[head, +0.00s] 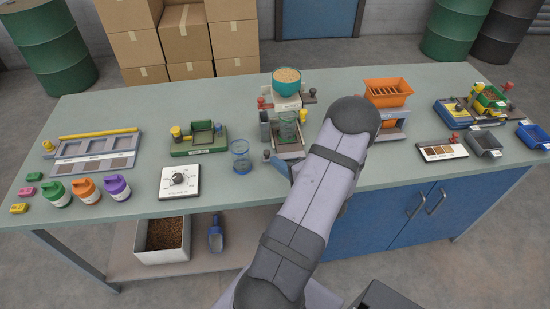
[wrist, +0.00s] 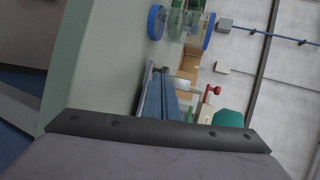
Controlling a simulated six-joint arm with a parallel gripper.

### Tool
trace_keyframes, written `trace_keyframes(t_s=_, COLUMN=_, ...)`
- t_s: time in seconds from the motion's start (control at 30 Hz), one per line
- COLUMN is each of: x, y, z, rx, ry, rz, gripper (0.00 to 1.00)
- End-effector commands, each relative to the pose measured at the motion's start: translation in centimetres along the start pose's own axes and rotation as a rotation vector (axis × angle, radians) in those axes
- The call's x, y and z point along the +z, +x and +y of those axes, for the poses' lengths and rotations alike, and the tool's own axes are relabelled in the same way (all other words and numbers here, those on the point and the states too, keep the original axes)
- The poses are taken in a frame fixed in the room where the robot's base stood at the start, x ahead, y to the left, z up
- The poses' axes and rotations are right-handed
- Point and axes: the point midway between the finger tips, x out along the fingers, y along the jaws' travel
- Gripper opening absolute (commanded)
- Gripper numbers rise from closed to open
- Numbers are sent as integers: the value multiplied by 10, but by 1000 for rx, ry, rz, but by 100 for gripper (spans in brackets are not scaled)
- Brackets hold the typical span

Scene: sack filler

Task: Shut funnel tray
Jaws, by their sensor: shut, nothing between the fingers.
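The sack filler unit (head: 287,148) near the table's middle has a teal bowl of grain (head: 287,80) on top and a clear jar in its frame. The bowl also shows in the wrist view (wrist: 229,118). The funnel tray appears to be low in this unit, but its opening is largely hidden, so I cannot tell how far out it sits. A dark knob (head: 267,154) is at the unit's front left. My gripper (head: 275,160) is shut and empty near that knob, partly behind my arm; I cannot tell whether they touch. Its fingers also show in the wrist view (wrist: 163,75).
A green device (head: 198,138) stands farther back. An orange hopper (head: 388,92) stands right of my arm. The table's front middle is clear left of my arm.

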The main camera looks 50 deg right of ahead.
Motion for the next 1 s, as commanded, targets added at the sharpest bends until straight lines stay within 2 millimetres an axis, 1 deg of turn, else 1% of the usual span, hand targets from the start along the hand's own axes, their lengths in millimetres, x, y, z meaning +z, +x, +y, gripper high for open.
trace_keyframes(t_s=0.1, x=0, y=9, z=-4, rx=1, ry=0, rz=-1, gripper=0)
trace_keyframes(t_s=0.2, x=1, y=14, z=-5, rx=1, ry=0, rz=-2, gripper=0)
trace_keyframes(t_s=0.67, x=-1, y=18, z=-5, rx=1, ry=0, rz=-1, gripper=0)
trace_keyframes(t_s=0.9, x=-15, y=47, z=-14, rx=1, ry=-2, rz=-3, gripper=0)
trace_keyframes(t_s=1.0, x=-18, y=53, z=-16, rx=0, ry=0, rz=-1, gripper=0)
